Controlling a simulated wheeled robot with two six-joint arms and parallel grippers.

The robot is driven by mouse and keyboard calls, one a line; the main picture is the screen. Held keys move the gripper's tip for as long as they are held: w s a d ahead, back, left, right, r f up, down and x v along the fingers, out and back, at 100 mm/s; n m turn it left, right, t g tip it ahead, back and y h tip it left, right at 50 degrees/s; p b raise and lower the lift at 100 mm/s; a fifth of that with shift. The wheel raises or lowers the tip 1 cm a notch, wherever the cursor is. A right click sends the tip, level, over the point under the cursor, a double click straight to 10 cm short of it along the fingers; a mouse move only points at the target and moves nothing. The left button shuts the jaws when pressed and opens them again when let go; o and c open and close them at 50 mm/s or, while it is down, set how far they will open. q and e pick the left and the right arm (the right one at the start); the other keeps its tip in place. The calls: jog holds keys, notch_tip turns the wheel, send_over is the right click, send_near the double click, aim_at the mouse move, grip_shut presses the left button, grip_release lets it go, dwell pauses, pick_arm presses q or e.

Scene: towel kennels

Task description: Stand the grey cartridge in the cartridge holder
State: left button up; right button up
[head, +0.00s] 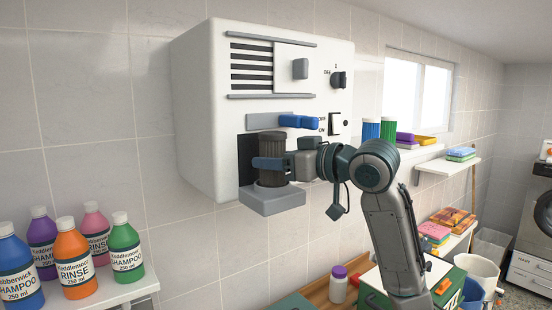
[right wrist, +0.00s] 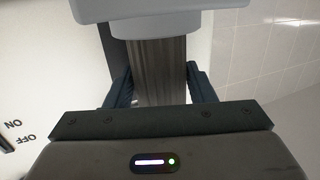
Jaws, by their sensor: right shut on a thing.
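The grey cartridge (head: 271,146) is a dark ribbed cylinder standing upright in front of the dark recess of the white wall machine (head: 205,110). My right gripper (head: 268,164) is shut around its middle from the right. The cartridge holder (head: 272,202) is a light grey ledge jutting out directly below it. In the right wrist view the cartridge (right wrist: 160,70) is between the two dark blue fingers, and one end meets a round light grey collar of the holder (right wrist: 150,22). I cannot tell how deep it sits. My left gripper is not in view.
A blue lever (head: 298,121) sticks out just above the cartridge, with an ON/OFF switch (head: 335,124) to its right. Several bottles (head: 74,255) stand on a shelf at the lower left. The wall between them and the machine is clear.

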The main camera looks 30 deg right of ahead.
jog(key=shift+a, duration=0.1)
jog(key=o, duration=1.5)
jog(key=shift+s, duration=0.1)
jog(key=shift+s+d+b, duration=0.2)
jog(key=shift+b, duration=0.15)
jog(key=b+v, duration=0.5)
jog(key=v, duration=0.5)
jog(key=shift+b, duration=0.4)
